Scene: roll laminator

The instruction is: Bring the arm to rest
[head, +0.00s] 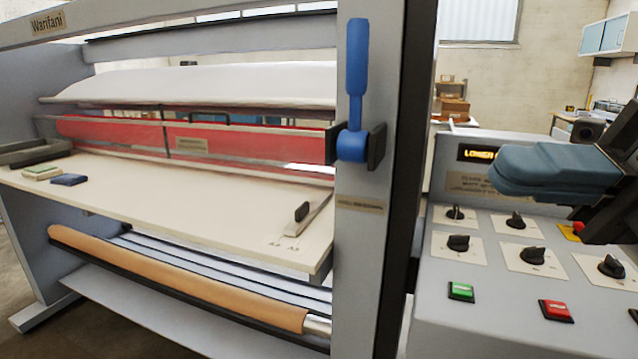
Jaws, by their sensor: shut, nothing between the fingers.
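My gripper (508,172), with teal fingers, reaches in from the right edge. Its fingers are together and empty. It hangs in front of the control panel (490,302), above the black knobs, and hides part of the panel's display and label. A red button on a yellow plate (569,236) is partly hidden by the dark gripper body. Whether the gripper touches the panel cannot be told for sure; it appears apart. The roll laminator (361,272) fills the left and middle, with a blue lever (356,70) upright on its post.
The panel has several knobs, a green button (461,291) and a red button (556,311). The laminator's cream table (190,200) holds a slim tool (308,216) at its right end and small pads (68,180) at its left. Boxes (454,106) stand behind.

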